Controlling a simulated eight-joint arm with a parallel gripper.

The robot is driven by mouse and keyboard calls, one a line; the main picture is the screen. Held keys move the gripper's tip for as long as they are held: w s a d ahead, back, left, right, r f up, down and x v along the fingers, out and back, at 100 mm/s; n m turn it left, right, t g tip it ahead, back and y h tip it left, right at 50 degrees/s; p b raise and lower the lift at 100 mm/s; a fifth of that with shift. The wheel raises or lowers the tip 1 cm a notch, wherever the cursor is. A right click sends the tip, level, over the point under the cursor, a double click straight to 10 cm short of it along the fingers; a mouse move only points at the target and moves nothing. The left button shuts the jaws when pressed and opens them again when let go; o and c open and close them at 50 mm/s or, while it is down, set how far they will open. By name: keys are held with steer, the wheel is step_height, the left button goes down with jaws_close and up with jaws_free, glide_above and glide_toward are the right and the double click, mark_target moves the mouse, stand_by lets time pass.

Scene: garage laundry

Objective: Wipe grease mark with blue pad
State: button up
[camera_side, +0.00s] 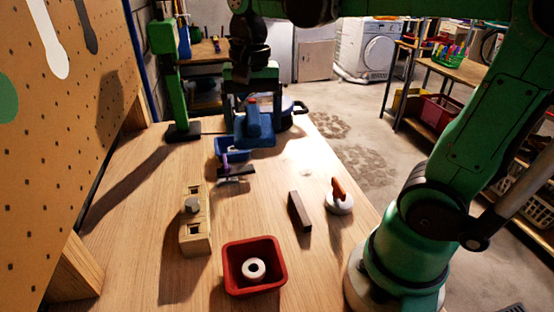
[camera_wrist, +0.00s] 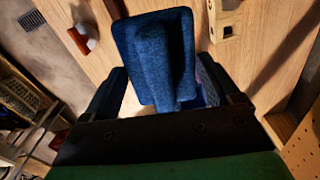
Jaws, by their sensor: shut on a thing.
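The blue pad (camera_side: 254,128) has a raised grip along its back. It is at the far part of the wooden table in the side view. My gripper (camera_side: 251,104) is shut on the pad's grip, with one dark finger on each side. In the wrist view the pad (camera_wrist: 150,45) fills the space between the fingers of my gripper (camera_wrist: 165,88), its flat face pointing away from me. I cannot tell whether the pad touches the table. I cannot make out a clear grease mark; a faint pale patch (camera_side: 305,171) shows on the table.
A blue bin (camera_side: 222,153) and a dark clamp-like tool (camera_side: 236,172) lie just in front of the pad. Nearer are a wooden block (camera_side: 194,240), a red bin (camera_side: 281,285) holding a white ring, a dark bar (camera_side: 299,211) and an orange-handled white tool (camera_side: 340,204). A green stand (camera_side: 174,85) rises at left.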

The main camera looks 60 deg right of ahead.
steer(key=d+f+m, duration=0.3)
steer(key=d+f, duration=0.1)
steer(key=d, duration=0.3)
steer(key=m, duration=0.5)
glide_toward(304, 179)
steer(key=shift+f, duration=2.7)
steer(key=shift+w+d+f, duration=0.3)
steer(key=shift+w+f, duration=0.05)
steer(key=shift+w+d+f, duration=0.2)
steer(key=shift+w+d, duration=0.6)
steer(key=shift+w, duration=0.05)
steer(key=shift+w+d, duration=2.35)
steer(key=shift+d, duration=0.05)
steer(key=shift+s+a, duration=3.45)
steer(key=shift+s+a+r, duration=0.1)
steer(key=shift+r, duration=0.15)
step_height(304, 179, up, 8)
steer(key=shift+f, duration=0.2)
